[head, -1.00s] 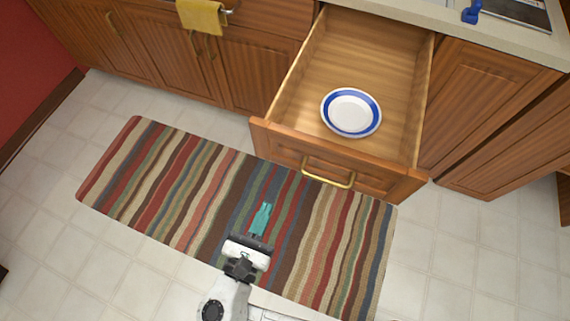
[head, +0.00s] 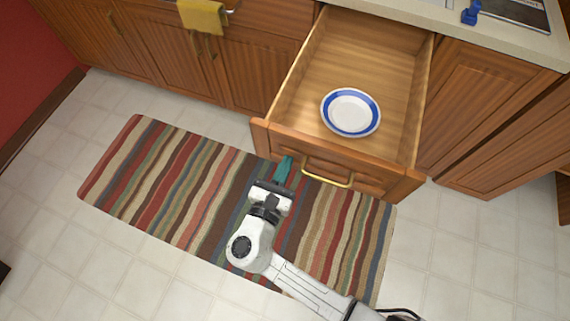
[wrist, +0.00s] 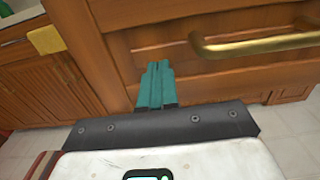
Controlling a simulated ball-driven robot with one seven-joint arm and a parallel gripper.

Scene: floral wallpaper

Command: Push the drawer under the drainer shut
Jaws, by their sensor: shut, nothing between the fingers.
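The wooden drawer (head: 275,146) is pulled far out of the cabinet, with a white plate with a blue rim (head: 351,112) lying inside it. Its front carries a brass bar handle (head: 328,179), which also shows at the upper right of the wrist view (wrist: 255,44). My gripper (head: 285,163) has teal fingers that are shut and empty. The fingertips are at the drawer front, left of the handle. In the wrist view the fingers (wrist: 158,68) point at the wooden front panel (wrist: 150,38); I cannot tell whether they touch it.
A striped rug (head: 165,180) lies on the tiled floor below the drawer. Closed cabinet doors (head: 255,75) stand to the left and more (head: 485,95) to the right. A yellow towel (head: 202,16) hangs at the upper left. A blue object (head: 471,12) is on the counter.

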